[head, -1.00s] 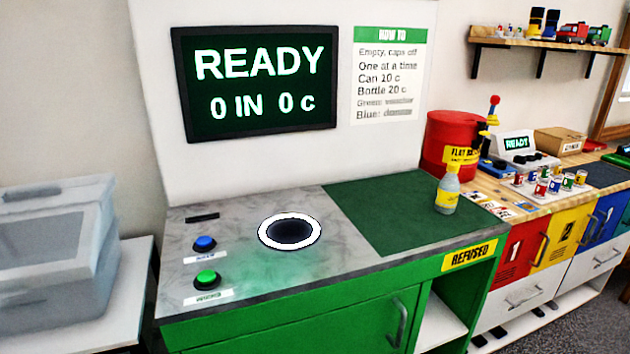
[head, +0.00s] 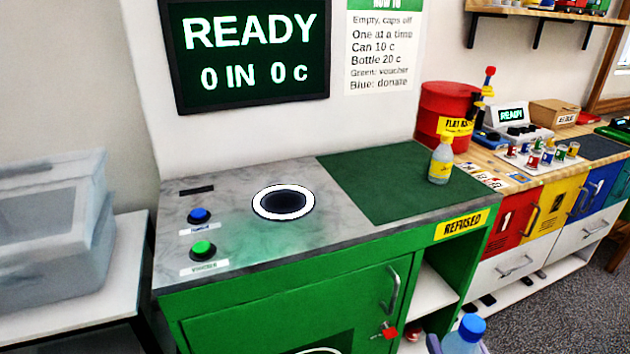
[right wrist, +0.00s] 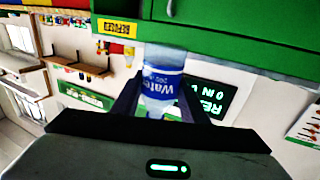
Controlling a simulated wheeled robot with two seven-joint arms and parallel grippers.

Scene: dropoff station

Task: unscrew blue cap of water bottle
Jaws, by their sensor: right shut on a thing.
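A clear water bottle has a blue cap (head: 471,327). It stands at the bottom edge of the head view, cut off below the neck. My right gripper (head: 455,347) is mostly out of the frame there. In the right wrist view the bottle (right wrist: 163,85), with a blue and white "Water" label, is between the dark fingers of my right gripper (right wrist: 158,100), which is shut on it. The picture is upside down and the cap cannot be made out in it. My left gripper is not in view.
A green return station has a grey top with a round white-rimmed opening (head: 283,202), a blue button (head: 199,215) and a green button (head: 202,248). A grey bin (head: 50,230) is at left.

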